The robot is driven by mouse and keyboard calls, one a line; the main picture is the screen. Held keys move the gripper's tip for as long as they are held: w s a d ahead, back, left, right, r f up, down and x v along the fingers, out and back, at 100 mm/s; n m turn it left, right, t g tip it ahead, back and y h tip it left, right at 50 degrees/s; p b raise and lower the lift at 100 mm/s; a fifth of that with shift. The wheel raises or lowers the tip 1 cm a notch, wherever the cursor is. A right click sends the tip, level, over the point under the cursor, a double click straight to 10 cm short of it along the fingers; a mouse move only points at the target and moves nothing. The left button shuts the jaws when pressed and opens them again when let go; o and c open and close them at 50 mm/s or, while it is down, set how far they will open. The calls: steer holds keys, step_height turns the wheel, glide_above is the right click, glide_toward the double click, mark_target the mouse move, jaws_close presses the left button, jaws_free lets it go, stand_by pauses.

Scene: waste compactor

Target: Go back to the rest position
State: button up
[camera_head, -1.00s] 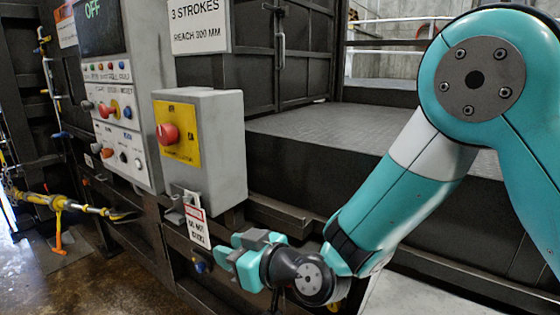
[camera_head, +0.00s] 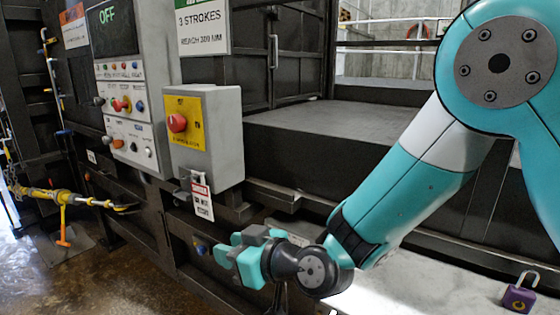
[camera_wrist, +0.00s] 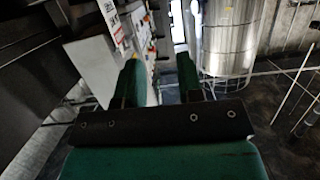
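My gripper (camera_head: 229,253) is low in the middle of the head view, at the end of my teal arm. It is below and slightly right of the grey box with the red button (camera_head: 177,122), apart from it. In the wrist view, the two dark green fingers of my gripper (camera_wrist: 160,70) stand apart with a clear gap. Nothing is held between them.
A control panel (camera_head: 125,85) reading OFF stands at left. A red-and-white tag (camera_head: 202,201) hangs under the grey box. A purple padlock (camera_head: 519,296) lies on a pale surface at lower right. A yellow tool (camera_head: 50,195) is at left. The wrist view shows a metal tank (camera_wrist: 230,38).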

steer(key=s+d+r+m+g+h, duration=0.2)
steer(key=s+d+r+g+h, duration=0.1)
steer(key=s+d, duration=0.7)
steer(key=s+d+r+m+g+h, duration=0.2)
steer(key=s+d+g+h, duration=0.3)
steer(key=s+d, duration=0.6)
steer(key=shift+d+r, duration=0.55)
steer(key=shift+d, duration=0.45)
